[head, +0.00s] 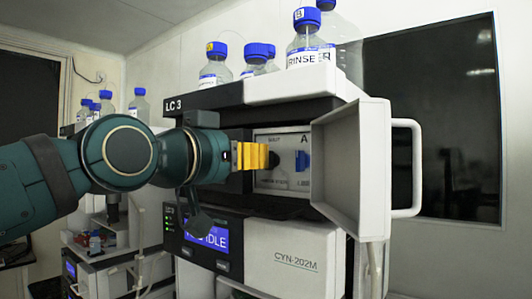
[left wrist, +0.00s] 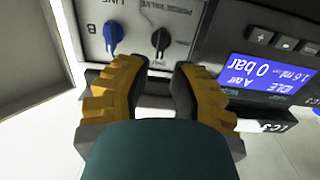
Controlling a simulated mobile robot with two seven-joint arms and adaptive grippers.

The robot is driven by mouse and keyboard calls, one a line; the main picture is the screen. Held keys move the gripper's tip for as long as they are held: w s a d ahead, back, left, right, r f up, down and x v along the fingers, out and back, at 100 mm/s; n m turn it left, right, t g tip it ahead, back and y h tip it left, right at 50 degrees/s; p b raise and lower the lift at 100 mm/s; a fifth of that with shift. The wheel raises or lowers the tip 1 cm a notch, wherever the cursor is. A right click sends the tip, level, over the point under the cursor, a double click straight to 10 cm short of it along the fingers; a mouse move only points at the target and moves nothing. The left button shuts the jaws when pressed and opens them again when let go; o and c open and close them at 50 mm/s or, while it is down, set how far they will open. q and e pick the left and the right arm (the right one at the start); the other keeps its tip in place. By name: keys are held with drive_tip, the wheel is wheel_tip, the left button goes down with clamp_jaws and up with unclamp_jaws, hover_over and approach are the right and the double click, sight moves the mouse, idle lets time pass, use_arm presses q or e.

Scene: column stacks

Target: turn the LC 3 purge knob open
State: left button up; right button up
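The LC 3 unit (head: 225,95) stands ahead with its front compartment open. Inside is a grey panel (head: 288,180) with a black purge knob (head: 274,159) and a blue knob (head: 302,160) to its right. In the left wrist view, the black purge knob (left wrist: 160,39) lies just beyond and between the fingertips, with the blue knob (left wrist: 113,38) to its left. My left gripper (head: 262,156) reaches in from the left; its yellow fingers (left wrist: 157,68) are spread, with nothing between them. Contact with the knob cannot be made out. My right gripper is not in view.
A white door (head: 345,165) with a handle stands swung open to the right of the panel. A blue display (head: 206,234) reading IDLE sits below the compartment. Blue-capped bottles (head: 307,40) stand on top. Another instrument (head: 95,270) stands behind at left.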

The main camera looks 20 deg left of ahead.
sight(270, 161)
use_arm(q)
drive_tip(key=x, duration=0.5)
drive_tip(key=shift+w+p, duration=0.1)
drive_tip(key=shift+p, duration=0.25)
drive_tip(key=shift+c, duration=0.3)
clamp_jaws()
